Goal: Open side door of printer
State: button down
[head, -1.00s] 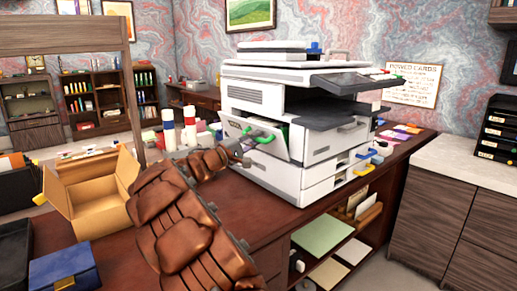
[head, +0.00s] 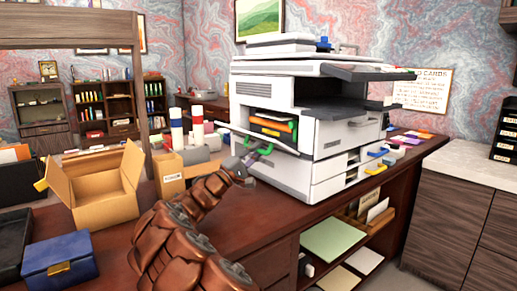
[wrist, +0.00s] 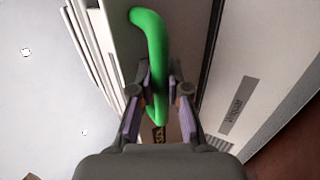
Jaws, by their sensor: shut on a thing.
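The white printer (head: 283,173) stands on the dark red desk. Its side door (head: 243,138) is swung down and outward at the printer's left side, and orange and dark contents show in the opening behind it. A green handle (head: 264,151) is on the door; it also shows in the wrist view (wrist: 150,35). My gripper (head: 247,161) is at the handle. In the wrist view its purple-padded fingers (wrist: 158,98) stand on either side of the green handle and are shut on it.
An open cardboard box (head: 105,205), a smaller box (head: 168,178) and white bottles with red and blue caps (head: 177,130) stand left of the printer. A blue case (head: 60,266) lies at the front left. Blue and yellow handles (head: 376,169) are on the printer's lower right side.

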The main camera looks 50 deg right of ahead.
jog(key=shift+f, duration=0.4)
jog(key=c, duration=1.1)
grip_release()
jog(key=shift+c, duration=0.2)
jog(key=w+a, duration=0.3)
jog(key=a, duration=0.9)
jog(key=shift+w+a+f, duration=0.2)
jog(key=shift+a+f, duration=0.05)
jog(key=shift+a, duration=0.05)
